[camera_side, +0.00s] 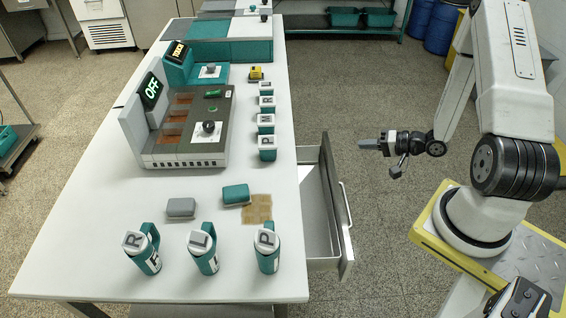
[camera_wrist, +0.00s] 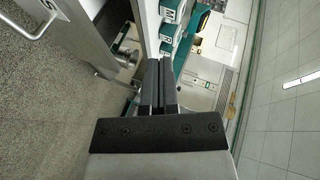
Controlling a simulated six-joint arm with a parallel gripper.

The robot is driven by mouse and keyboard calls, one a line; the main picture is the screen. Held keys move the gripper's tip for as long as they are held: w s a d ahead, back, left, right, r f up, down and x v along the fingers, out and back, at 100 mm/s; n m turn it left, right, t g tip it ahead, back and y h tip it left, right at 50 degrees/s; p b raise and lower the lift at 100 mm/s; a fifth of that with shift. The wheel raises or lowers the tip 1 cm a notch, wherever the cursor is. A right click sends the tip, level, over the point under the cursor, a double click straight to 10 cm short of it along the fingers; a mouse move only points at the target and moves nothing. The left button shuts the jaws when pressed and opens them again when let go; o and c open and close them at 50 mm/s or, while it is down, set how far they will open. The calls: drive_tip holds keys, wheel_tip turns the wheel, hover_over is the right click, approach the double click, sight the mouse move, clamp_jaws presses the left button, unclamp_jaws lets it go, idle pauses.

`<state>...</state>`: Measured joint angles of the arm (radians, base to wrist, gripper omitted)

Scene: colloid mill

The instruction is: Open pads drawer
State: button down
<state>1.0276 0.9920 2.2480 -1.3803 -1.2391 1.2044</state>
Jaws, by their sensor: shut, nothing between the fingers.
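The drawer (camera_side: 318,235) stands pulled out from the right side of the white table in the side view. Its grey inside shows, and I see no contents there. Its front has a bar handle (camera_side: 346,205). In the wrist view the handle (camera_wrist: 28,34) is at the upper left, next to a partly cut-off label ending in "S". My gripper (camera_side: 362,144) is shut and empty, in the air right of the table and beyond the drawer's far end, apart from the handle. In the wrist view its fingers (camera_wrist: 159,62) are together.
On the table (camera_side: 90,235) stand teal bottles (camera_side: 205,252), several small lettered containers (camera_side: 267,147), a teal sponge-like block (camera_side: 236,194), a grey block (camera_side: 181,208) and a machine (camera_side: 185,130) reading "OFF". The floor (camera_side: 385,250) between the drawer and my base is clear.

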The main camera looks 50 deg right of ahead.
drive_tip(key=w+d+f+n+g+h, duration=0.3)
drive_tip(key=w+f+n+g+h, duration=0.25)
drive_tip(key=w+n+g, duration=0.45)
drive_tip(key=a+r+n+g+h, duration=0.1)
drive_tip(key=a+r+n+g, duration=0.25)
drive_tip(key=a+n, duration=0.2)
drive_tip(key=a+r+n+g+h, duration=0.2)
drive_tip(key=a+r+n, duration=0.2)
drive_tip(key=a, duration=0.3)
wheel_tip(320, 180, down, 11)
drive_tip(key=shift+w+r+g, duration=0.15)
drive_tip(key=shift+w+g, duration=0.1)
drive_tip(key=shift+g, duration=0.1)
drive_tip(key=shift+d, duration=0.1)
hover_over(327, 197)
drive_tip(key=w+a, duration=0.1)
drive_tip(key=a, duration=0.1)
drive_tip(key=shift+w+f, duration=0.1)
drive_tip(key=shift+f, duration=4.5)
